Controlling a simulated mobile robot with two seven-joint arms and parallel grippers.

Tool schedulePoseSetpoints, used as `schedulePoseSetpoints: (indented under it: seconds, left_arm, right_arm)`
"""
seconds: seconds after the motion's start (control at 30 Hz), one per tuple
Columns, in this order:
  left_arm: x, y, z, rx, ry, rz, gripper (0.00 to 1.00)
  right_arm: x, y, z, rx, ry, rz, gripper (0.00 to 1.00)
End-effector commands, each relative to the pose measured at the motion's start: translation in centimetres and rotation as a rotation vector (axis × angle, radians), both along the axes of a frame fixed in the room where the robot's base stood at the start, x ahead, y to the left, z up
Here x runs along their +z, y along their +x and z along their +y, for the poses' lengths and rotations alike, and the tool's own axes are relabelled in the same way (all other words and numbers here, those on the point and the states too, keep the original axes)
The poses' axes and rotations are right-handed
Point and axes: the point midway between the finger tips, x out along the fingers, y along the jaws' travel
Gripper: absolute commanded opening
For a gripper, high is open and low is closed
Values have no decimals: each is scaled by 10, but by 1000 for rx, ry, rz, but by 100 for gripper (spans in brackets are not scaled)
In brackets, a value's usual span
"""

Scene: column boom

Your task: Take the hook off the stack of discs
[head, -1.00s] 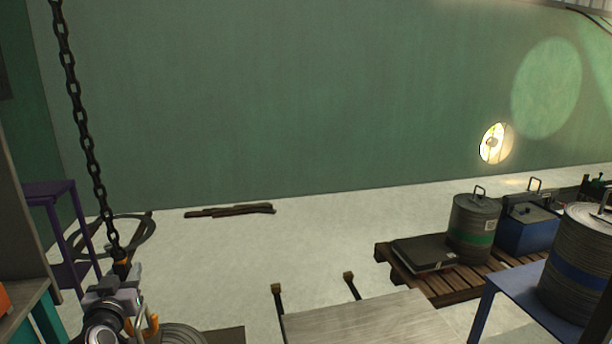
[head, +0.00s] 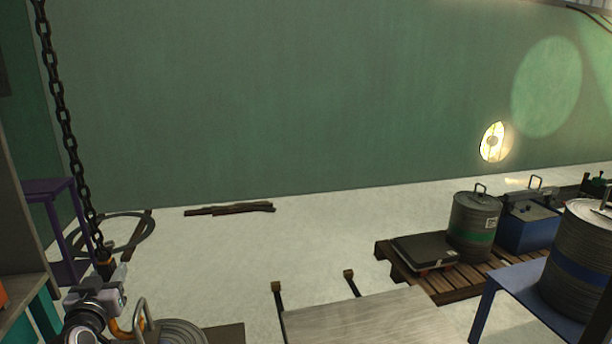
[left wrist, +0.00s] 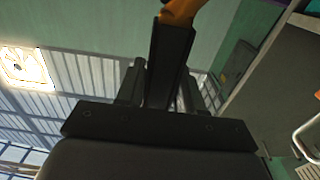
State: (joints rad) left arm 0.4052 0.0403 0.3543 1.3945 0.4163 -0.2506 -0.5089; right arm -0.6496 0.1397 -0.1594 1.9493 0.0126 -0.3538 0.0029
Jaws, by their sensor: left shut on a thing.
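The orange hook (head: 124,327) hangs at the lower end of a dark chain (head: 66,130) at the lower left of the head view. My left gripper (head: 108,294) is shut on the dark block above the hook. In the left wrist view, the fingers close on this dark block (left wrist: 170,62), with part of the orange hook (left wrist: 181,9) beyond it. The stack of discs (head: 180,334) shows only its top at the bottom edge. Its metal handle (head: 142,312) stands just right of the hook. I cannot tell whether they touch. My right gripper is not in view.
A purple stand (head: 50,190) and a teal-legged bench stand close on the left. A grey-topped table (head: 360,318) is at bottom centre. A pallet (head: 440,290) with a banded drum (head: 474,225) and a blue table (head: 515,290) are at right. Floor beyond is mostly clear.

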Motion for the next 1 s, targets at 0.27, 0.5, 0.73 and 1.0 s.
schedulePoseSetpoints:
  seconds: [0.27, 0.5, 0.73, 1.0]
  left_arm:
    - [9, -5, 23, 5, 8, -21, 0]
    - [10, -8, 40, 5, 8, -21, 0]
    - [11, -10, 47, 3, 4, -22, 0]
    - [11, -10, 47, 3, 4, -21, 50]
  right_arm:
    - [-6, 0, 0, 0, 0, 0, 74]
    - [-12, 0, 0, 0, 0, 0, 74]
    - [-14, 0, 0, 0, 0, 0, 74]
    - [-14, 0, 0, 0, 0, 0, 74]
